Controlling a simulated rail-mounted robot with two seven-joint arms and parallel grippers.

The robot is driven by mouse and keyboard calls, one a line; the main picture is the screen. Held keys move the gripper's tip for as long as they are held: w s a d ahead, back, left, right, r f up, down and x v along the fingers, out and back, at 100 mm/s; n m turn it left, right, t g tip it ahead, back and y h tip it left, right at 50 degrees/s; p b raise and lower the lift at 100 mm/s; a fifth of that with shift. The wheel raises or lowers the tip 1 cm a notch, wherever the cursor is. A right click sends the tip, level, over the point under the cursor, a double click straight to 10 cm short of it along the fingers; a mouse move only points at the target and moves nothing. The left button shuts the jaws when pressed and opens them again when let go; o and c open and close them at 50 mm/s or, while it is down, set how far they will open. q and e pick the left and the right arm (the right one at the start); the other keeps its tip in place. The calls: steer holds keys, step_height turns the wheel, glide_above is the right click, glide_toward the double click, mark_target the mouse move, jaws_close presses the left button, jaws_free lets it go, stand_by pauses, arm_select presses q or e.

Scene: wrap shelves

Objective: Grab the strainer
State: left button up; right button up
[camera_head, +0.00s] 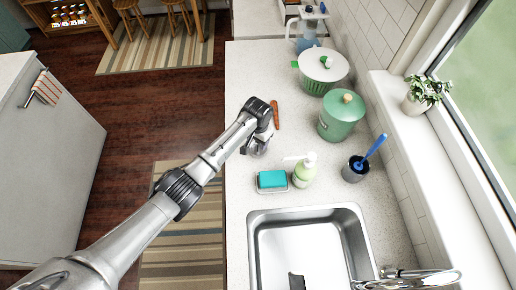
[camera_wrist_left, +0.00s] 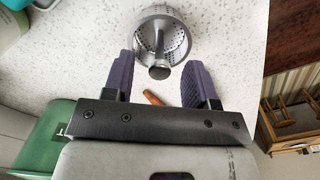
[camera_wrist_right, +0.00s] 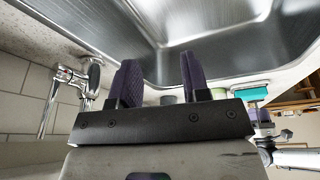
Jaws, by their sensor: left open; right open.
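A metal sink strainer (camera_wrist_left: 178,38) with a perforated basket and an upright central knob lies on the speckled counter. In the left wrist view it is just ahead of my left gripper (camera_wrist_left: 160,64), whose purple fingers are open on either side of the knob, with nothing visibly gripped. In the head view my left gripper (camera_head: 257,146) is over the counter and largely hides the strainer. My right gripper (camera_wrist_right: 159,62) is open and empty by the sink basin (camera_wrist_right: 215,40).
A teal sponge on a dish (camera_head: 272,181), a soap bottle (camera_head: 304,172) and a brush cup (camera_head: 354,170) stand behind the sink. A green canister (camera_head: 341,117) and a white-lidded pot (camera_head: 322,70) stand farther back. An orange stick-like item (camera_head: 276,114) lies near the gripper.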

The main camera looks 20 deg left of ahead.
arm_select(q)
steer(key=shift+f, duration=0.5)
steer(key=shift+c, duration=0.3)
jaws_close()
